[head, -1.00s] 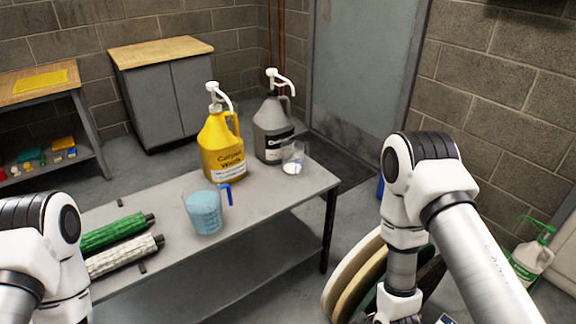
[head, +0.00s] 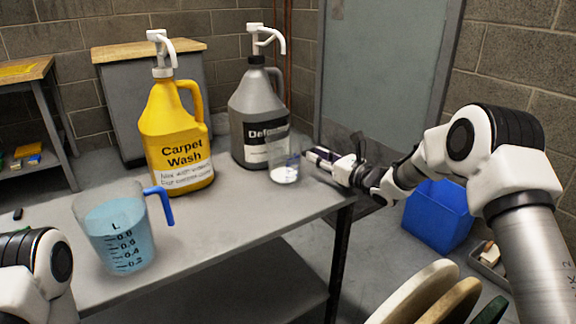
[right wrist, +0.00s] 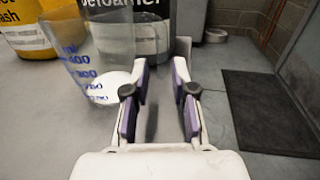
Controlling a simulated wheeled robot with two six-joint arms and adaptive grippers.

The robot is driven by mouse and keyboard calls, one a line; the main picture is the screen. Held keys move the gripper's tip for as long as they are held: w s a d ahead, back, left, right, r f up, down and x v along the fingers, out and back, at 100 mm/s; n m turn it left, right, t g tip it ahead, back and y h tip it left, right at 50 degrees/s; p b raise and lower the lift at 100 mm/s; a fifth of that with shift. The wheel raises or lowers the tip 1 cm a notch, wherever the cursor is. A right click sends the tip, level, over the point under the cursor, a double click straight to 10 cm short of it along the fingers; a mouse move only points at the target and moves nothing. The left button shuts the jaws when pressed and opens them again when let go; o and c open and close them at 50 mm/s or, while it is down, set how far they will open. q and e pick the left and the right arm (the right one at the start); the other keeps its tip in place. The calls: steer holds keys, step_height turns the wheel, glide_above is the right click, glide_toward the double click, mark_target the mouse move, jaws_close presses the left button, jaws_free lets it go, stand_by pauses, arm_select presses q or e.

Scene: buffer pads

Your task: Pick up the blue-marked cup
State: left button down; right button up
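The blue-marked cup (head: 284,170) is clear and stands upright on the grey table (head: 230,232), in front of the grey Defoamer jug. It holds a little white content at the bottom. In the right wrist view the cup (right wrist: 95,70) shows blue numbers and stands left of the fingers. My right gripper (head: 314,160) is just right of the cup, low over the table's right end. In the right wrist view its fingers (right wrist: 163,75) are apart with nothing between them. My left gripper is out of view.
A yellow Carpet Wash jug (head: 176,135) and the grey Defoamer jug (head: 255,125) stand behind the cup, both with pumps. A larger measuring jug (head: 122,240) with blue liquid and a blue handle stands at front left. A blue bin (head: 438,215) is on the floor.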

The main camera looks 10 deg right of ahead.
mark_target(309, 139)
steer(key=b+x, duration=0.1)
steer(key=x, duration=0.3)
steer(key=shift+w+d+f, duration=0.1)
steer(key=shift+w+d, duration=0.05)
jaws_close()
steer(key=shift+r+p, duration=0.85)
steer(key=shift+r, duration=1.1)
steer(key=s+a+p, duration=0.1)
steer(key=s+a, duration=0.2)
steer(key=s, duration=0.4)
steer(key=s+a+r+p, duration=0.1)
steer(key=s+a, duration=0.2)
steer(key=s, duration=0.4)
steer(key=shift+s+a+r+p, duration=0.15)
steer(key=shift+s+a+p, duration=0.15)
steer(key=shift+s+p, duration=0.05)
